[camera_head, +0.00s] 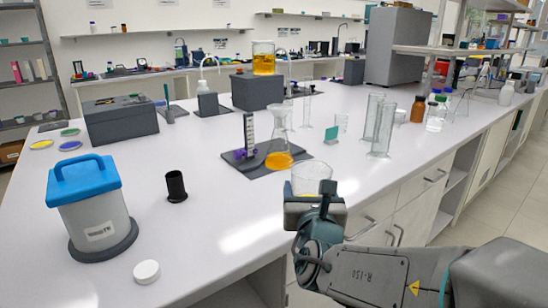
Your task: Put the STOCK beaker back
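A clear glass beaker (312,173) with a little yellow liquid low in it stands upright at my gripper (315,203), over the bench's front edge. My gripper appears shut around its lower part; the fingers hide its base. No STOCK label is readable on it. Another beaker (264,64) with orange-yellow liquid sits on a dark grey box (257,92) farther back. A conical flask (279,143) with orange liquid stands on a dark base plate (244,163), beside an upright scale with purple parts.
A blue-lidded bin (93,212), a black cup (176,187) and a white cap (146,271) are at the left. Tall glass cylinders (383,130) and brown bottles (417,109) stand at the right. The white bench (220,220) is clear at its front middle.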

